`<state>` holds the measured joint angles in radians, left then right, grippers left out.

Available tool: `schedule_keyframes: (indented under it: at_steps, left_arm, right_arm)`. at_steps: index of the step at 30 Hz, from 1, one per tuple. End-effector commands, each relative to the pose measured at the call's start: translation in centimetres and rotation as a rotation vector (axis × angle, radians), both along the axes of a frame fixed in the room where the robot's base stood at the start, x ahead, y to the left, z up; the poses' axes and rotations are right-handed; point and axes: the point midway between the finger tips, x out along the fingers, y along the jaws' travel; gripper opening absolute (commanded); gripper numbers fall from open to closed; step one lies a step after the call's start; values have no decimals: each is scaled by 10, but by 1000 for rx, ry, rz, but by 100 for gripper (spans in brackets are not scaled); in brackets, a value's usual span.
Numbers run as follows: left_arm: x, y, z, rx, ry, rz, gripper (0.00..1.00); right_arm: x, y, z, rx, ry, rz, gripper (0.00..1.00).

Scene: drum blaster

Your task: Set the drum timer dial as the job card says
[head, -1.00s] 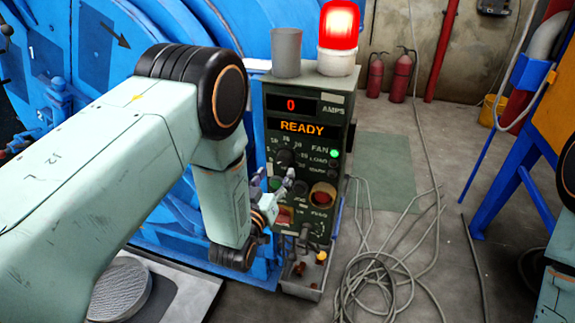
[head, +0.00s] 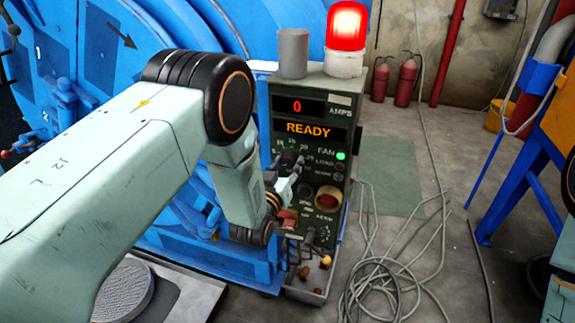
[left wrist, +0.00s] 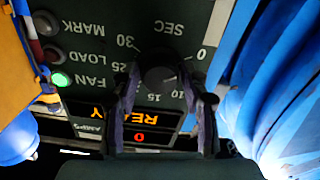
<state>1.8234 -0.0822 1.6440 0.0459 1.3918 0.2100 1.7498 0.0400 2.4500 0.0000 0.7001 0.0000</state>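The timer dial (left wrist: 160,78) is a dark round knob with a SEC scale on the green control panel (head: 346,205). In the left wrist view it appears upside down, with marks from 0 to 30. My left gripper (left wrist: 161,75) is open, with one finger on each side of the dial; I cannot tell if they touch it. In the head view my left gripper (head: 297,165) is at the panel front and partly hides the dial. The displays read 0 AMPS and READY (head: 308,128). The pointer's setting is unclear. No job card is readable. My right gripper is out of view.
A lit red beacon (head: 346,28) and a grey cup (head: 293,53) stand on the panel. The FAN lamp (head: 341,155) glows green. Loose cable (head: 385,280) lies on the floor at right.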

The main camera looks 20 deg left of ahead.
Motion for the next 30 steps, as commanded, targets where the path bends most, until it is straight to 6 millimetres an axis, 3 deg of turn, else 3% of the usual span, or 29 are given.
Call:
schedule_keyframes:
  at_steps: [12, 22, 30]
  left_arm:
    - [0, 0, 0, 0, 0, 1, 7]
    - [0, 0, 0, 55, -1, 0, 7]
    - [0, 0, -1, 244, -7, 0, 7]
  right_arm:
    - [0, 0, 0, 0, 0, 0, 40]
    - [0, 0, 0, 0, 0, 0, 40]
    - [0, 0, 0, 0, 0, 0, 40]
